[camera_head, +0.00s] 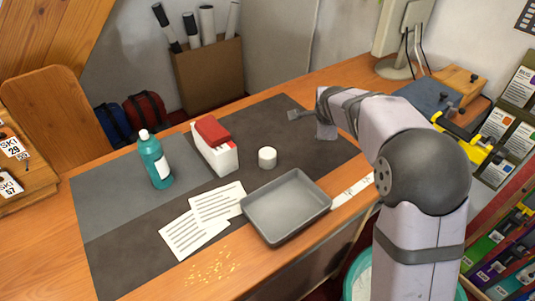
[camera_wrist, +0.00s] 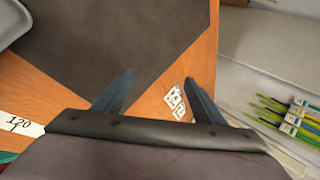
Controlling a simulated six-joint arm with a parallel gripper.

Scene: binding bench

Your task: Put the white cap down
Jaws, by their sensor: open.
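A short white cylinder that looks like the white cap (camera_head: 267,157) stands upright on the dark part of the mat (camera_head: 265,118), behind the grey tray. My gripper (camera_head: 293,114) is behind and to the right of it in the head view, apart from it. In the wrist view my gripper (camera_wrist: 160,80) has its two fingers spread with nothing held between them. The white cap is not visible in the wrist view.
A grey tray (camera_head: 250,207), printed sheets (camera_head: 195,235), a red-topped white box (camera_head: 228,160) and a teal bottle (camera_head: 156,165) stand around the cap. Small cards (camera_wrist: 175,102) lie by the bench edge. Bare mat lies behind the cap.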

